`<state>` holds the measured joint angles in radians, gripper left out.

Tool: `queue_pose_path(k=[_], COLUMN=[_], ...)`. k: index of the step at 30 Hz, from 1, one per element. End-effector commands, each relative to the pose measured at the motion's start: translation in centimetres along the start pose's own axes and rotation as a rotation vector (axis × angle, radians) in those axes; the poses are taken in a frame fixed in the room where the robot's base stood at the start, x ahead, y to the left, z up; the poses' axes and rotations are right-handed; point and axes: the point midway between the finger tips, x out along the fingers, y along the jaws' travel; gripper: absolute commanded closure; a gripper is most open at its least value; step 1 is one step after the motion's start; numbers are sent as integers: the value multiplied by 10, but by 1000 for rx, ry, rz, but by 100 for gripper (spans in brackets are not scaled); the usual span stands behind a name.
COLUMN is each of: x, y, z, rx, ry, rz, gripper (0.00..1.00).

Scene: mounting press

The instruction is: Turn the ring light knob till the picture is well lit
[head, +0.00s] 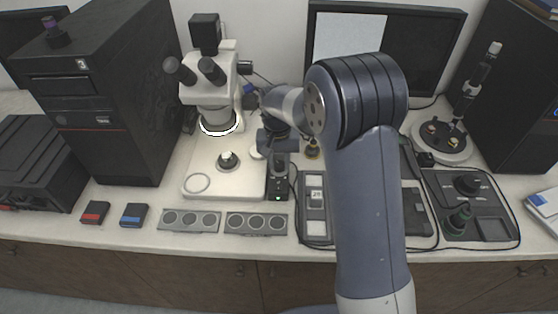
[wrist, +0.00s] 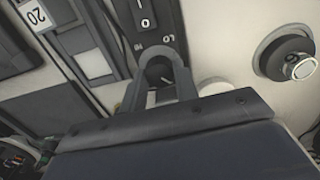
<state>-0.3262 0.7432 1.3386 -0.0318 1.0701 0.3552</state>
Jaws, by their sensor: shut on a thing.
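The ring light control box (head: 278,188) is a narrow black unit right of the microscope base. In the wrist view the box (wrist: 150,18) shows white marks, and its dark knob (wrist: 159,70) has a pale pointer line. My gripper (wrist: 160,80) is shut on the knob, one finger on each side. In the head view my gripper (head: 278,150) is over the back of the box, and the knob is hidden. The ring light (head: 219,127) under the microscope head glows white. The monitor (head: 350,42) shows a pale grey panel beside a dark area.
The white stereo microscope (head: 212,88) stands left of my gripper, with a mounted sample (head: 228,160) on its base. Dark trays (head: 188,219) lie in front. A black computer tower (head: 95,95) is at left, and a black control panel (head: 470,205) is at right.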

Motion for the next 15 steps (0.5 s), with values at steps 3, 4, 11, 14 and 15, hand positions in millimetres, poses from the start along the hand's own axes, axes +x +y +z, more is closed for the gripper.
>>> queue_pose_path(k=[3, 4, 11, 14, 15], x=[-1, -1, -1, -1, -1], y=[0, 0, 0, 0, 0], z=[0, 0, 0, 0, 0], rx=[29, 34, 51, 51, 51], ry=[1, 0, 0, 0, 0], rz=[0, 0, -1, -1, -1], gripper=[94, 94, 94, 94, 94])
